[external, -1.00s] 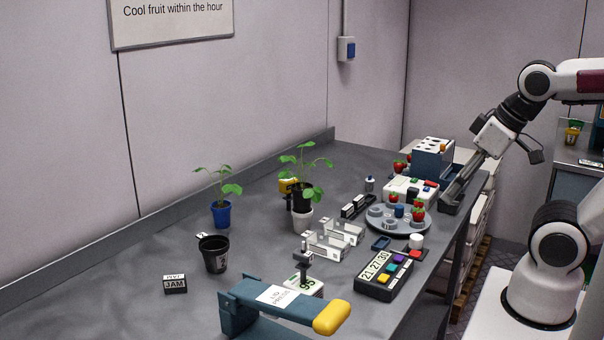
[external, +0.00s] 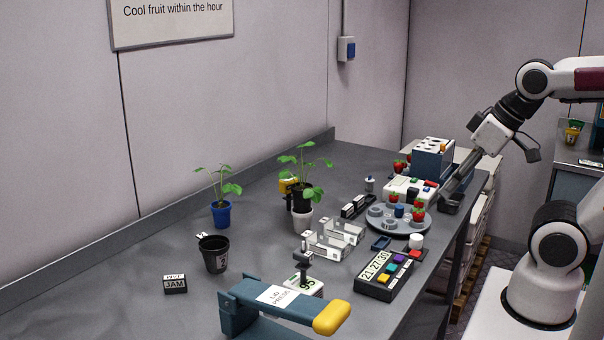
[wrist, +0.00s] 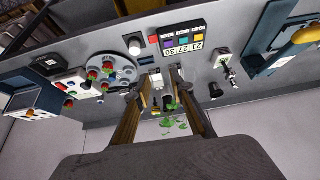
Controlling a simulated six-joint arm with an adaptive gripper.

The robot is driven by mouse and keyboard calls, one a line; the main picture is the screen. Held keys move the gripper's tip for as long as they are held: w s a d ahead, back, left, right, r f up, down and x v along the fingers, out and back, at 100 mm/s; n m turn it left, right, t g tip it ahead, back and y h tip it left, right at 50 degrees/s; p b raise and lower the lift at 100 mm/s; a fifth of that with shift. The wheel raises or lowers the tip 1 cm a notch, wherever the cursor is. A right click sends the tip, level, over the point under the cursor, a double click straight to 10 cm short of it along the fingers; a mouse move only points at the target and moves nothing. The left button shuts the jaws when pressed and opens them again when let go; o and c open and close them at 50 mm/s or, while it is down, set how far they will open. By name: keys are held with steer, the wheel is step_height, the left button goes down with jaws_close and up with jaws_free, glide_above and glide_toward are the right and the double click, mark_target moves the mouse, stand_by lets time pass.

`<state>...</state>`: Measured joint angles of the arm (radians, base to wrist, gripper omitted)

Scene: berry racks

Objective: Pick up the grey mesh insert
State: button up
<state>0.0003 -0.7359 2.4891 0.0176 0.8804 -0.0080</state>
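I cannot make out the grey mesh insert with certainty in either view. Two pale, see-through trays (external: 341,231) sit near the middle of the bench, but their mesh cannot be told at this size.
A timer box (external: 383,276), a lid press (external: 262,304), a black pot (external: 214,256), a blue-potted seedling (external: 221,214) and a jam block (external: 175,284) stand on the bench. A blue rack (external: 432,162) is at the far end. Bare bench lies at left.

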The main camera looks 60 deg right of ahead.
steer(key=w+a+r+m+t+y, duration=0.1)
steer(key=w+r+t, duration=0.35)
steer(key=w, duration=0.85)
steer(key=w+a+r+m+t, duration=0.1)
steer(key=w+r+m, duration=0.1)
steer(key=w+r, duration=0.85)
steer(key=w+d+m+t+h, duration=0.25)
steer(key=w+d, duration=0.35)
steer(key=w, duration=0.4)
steer(key=w+d+m+t+h, duration=0.1)
steer(key=w+d+m+h, duration=0.3)
steer(key=w, duration=0.6)
steer(key=w+d+f+m+g+h, duration=0.3)
steer(key=d+f+m+g+h, duration=0.35)
steer(key=d+f, duration=0.8)
steer(key=m+g+h, duration=0.2)
steer(key=m+g, duration=0.2)
steer(key=g, duration=0.7)
glide_toward(370, 183)
steer(key=d+r, duration=0.1)
steer(key=d, duration=0.2)
steer(key=shift+w+r, duration=0.25)
steer(key=shift+r, duration=0.15)
steer(key=shift+s+f, duration=0.35)
steer(key=shift+f, duration=0.05)
